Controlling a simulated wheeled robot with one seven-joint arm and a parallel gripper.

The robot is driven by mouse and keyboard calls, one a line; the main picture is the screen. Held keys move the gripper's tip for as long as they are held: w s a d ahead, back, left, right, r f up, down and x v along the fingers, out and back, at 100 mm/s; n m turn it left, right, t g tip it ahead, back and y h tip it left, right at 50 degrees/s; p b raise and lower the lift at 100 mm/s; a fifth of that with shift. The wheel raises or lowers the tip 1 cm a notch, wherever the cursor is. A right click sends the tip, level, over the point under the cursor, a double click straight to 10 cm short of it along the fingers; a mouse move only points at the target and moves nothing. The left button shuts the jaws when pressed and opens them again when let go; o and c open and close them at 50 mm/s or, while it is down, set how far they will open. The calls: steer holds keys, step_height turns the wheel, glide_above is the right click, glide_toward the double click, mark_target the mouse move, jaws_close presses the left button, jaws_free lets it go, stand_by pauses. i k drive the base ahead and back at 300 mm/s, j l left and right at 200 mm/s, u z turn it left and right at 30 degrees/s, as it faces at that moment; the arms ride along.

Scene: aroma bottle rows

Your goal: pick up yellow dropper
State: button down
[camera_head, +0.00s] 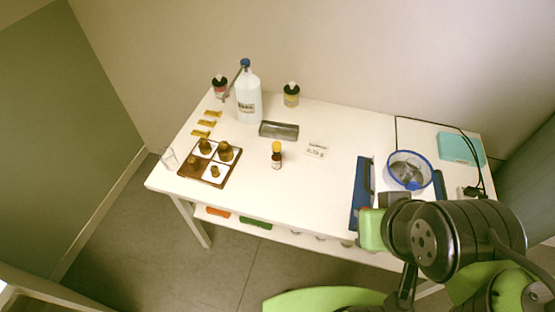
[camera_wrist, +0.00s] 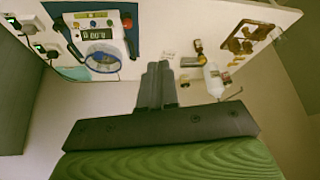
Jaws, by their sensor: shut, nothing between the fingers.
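A small amber bottle with a yellow dropper top (camera_head: 276,148) and a red and white label stands upright near the middle of the white table. It also shows small in the wrist view (camera_wrist: 198,46), right of my fingers. My gripper (camera_wrist: 157,68) is shut and empty, its two fingers pressed together, well apart from the bottle. In the head view my arm is at the lower right, beyond the table's front edge, and the fingers cannot be made out clearly.
A brown tray (camera_head: 187,176) of amber pieces, a large clear bottle (camera_head: 249,103), a grey tray (camera_head: 279,131) and two dark-capped bottles (camera_head: 220,88) (camera_head: 291,95) surround it.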

mark_target(276, 146)
steer(key=i+j+u, duration=0.1)
steer(key=j, duration=0.3)
steer(key=i+j+u, duration=0.1)
steer(key=j, duration=0.3)
steer(key=i+j+u, duration=0.1)
steer(key=i+j, duration=0.15)
steer(key=i+j+u, duration=0.1)
steer(key=j, duration=0.4)
steer(key=i+j+u, duration=0.1)
steer(key=i+j, duration=0.15)
steer(key=j, duration=0.1)
